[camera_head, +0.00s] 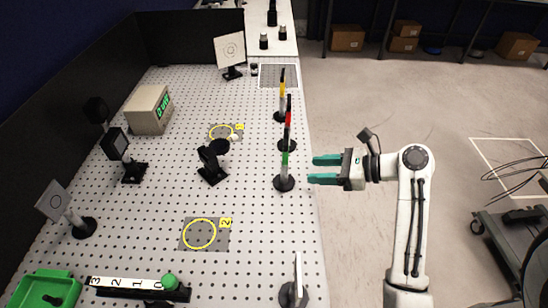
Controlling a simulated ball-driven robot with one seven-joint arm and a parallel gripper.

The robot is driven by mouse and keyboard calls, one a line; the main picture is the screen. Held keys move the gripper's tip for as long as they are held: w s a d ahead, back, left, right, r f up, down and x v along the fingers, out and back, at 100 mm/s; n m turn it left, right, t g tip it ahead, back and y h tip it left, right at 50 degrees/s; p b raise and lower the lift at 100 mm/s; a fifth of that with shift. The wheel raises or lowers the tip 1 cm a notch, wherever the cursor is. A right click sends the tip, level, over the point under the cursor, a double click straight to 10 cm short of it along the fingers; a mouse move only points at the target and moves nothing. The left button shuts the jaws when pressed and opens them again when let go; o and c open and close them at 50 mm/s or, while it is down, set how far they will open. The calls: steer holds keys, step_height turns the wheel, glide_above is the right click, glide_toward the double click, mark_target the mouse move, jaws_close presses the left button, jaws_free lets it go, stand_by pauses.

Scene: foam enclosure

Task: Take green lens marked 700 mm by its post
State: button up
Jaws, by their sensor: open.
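A green element on an upright post (285,160) stands on a round black base at the right edge of the perforated board. It is seen nearly edge-on, and no 700 mm marking can be read. My gripper (313,170) is just to the right of this post, with its two teal fingers apart and pointing left toward it. Nothing is between the fingers, and they appear not to touch the post.
A red element (288,118) and a yellow element (282,89) stand on posts behind the green one. A black mount (210,165) stands to the left. A yellow ring marked 2 (200,234) lies on clear board in front. Open floor lies to the right.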

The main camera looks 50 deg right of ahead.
mark_target(283, 182)
steer(key=x, duration=0.4)
steer(key=shift+w+a+f, duration=0.1)
steer(key=shift+w+a, duration=0.05)
steer(key=shift+w, duration=0.1)
steer(key=shift+r+p+x, duration=0.15)
steer(key=shift+p+x, duration=0.1)
steer(key=shift+x, duration=1.1)
steer(key=shift+r+p+x, duration=0.1)
steer(key=shift+p+x, duration=0.1)
steer(key=shift+x, duration=1.15)
steer(key=shift+w+a, duration=0.1)
jaws_close()
